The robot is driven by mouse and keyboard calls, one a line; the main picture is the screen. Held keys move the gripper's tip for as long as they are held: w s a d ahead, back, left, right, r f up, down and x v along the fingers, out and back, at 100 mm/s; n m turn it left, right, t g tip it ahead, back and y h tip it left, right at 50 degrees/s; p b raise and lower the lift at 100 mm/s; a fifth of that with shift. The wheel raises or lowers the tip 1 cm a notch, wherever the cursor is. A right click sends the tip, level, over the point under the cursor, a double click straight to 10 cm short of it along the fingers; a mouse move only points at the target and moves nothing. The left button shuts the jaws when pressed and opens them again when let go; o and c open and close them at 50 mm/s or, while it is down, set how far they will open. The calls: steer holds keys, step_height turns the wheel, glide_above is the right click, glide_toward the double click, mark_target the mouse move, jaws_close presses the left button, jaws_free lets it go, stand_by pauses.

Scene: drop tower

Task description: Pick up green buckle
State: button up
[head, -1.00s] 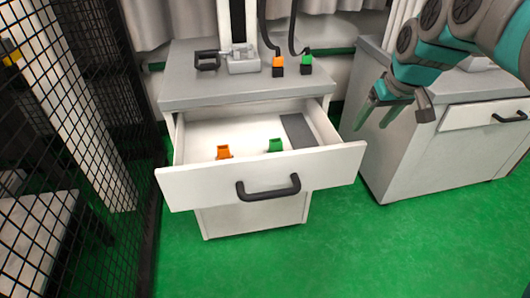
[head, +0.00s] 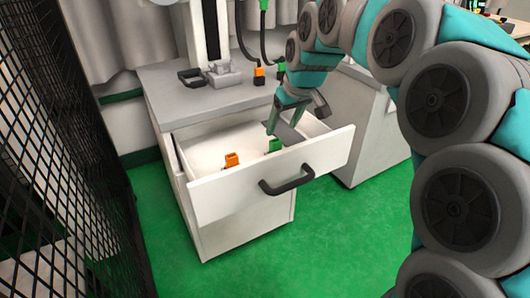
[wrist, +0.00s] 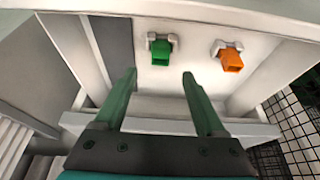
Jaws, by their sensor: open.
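The green buckle (head: 274,145) sits in the open drawer (head: 262,182), behind its front panel. In the wrist view the green buckle (wrist: 160,52) lies on the white drawer floor, ahead of and between my fingertips, not touching them. My gripper (head: 293,118) is open and empty, above the right part of the drawer, pointing down. In the wrist view my gripper (wrist: 159,76) shows its two green fingers spread wide apart.
An orange buckle (head: 232,160) lies in the drawer left of the green one; it also shows in the wrist view (wrist: 231,59). An orange connector (head: 259,76) stands on the cabinet top. A black mesh fence (head: 70,150) stands at left.

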mark_target(277, 139)
steer(key=x, duration=0.7)
jaws_close()
stand_by(0.6)
